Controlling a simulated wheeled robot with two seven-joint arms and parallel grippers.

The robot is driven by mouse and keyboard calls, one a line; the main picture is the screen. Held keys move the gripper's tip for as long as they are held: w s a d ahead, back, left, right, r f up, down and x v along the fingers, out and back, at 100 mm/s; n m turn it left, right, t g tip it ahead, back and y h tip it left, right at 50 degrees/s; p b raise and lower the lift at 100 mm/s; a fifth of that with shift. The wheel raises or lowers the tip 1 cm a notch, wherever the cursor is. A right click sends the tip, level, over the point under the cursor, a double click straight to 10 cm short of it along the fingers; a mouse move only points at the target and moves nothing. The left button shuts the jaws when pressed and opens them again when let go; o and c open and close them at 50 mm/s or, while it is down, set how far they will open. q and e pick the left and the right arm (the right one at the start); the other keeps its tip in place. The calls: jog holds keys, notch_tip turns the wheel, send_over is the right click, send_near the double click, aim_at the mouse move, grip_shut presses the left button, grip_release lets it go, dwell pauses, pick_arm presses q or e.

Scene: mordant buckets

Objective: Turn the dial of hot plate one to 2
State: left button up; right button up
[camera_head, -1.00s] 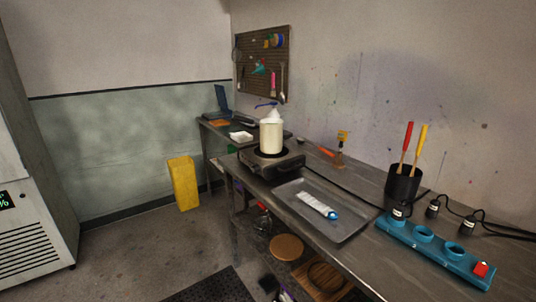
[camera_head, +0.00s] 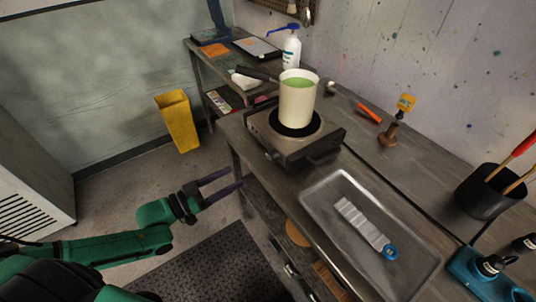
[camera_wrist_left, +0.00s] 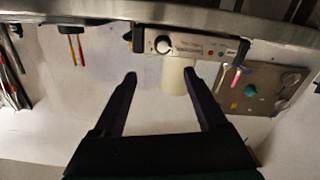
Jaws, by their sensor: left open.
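The hot plate (camera_head: 328,150) stands on the metal bench with a cream pot (camera_head: 297,107) of green liquid on its dark burner. Its front shows in the left wrist view with a round pale dial (camera_wrist_left: 163,45); the picture there is upside down. I cannot read the dial's setting. My left gripper (camera_head: 236,182) is open and empty, out in front of the bench and apart from the hot plate. In the left wrist view its fingers (camera_wrist_left: 161,76) point towards the hot plate front, with the dial between and beyond the tips. My right gripper is out of view.
A metal tray (camera_head: 413,252) with a pale strip lies right of the hot plate. A pump bottle (camera_head: 291,50) stands behind it. A yellow bin (camera_head: 178,122) stands on the floor. A lower shelf lies under the bench.

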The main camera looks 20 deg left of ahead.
aim_at(270, 158)
pick_arm(q)
jog(key=x, duration=1.3)
jog(key=shift+w+a+f, duration=0.1)
jog(key=shift+w+a, duration=0.1)
jog(key=shift+w, duration=0.05)
jog(key=shift+w+d+f, duration=0.1)
jog(key=shift+w+d, duration=0.05)
jog(key=shift+w, duration=0.1)
grip_shut()
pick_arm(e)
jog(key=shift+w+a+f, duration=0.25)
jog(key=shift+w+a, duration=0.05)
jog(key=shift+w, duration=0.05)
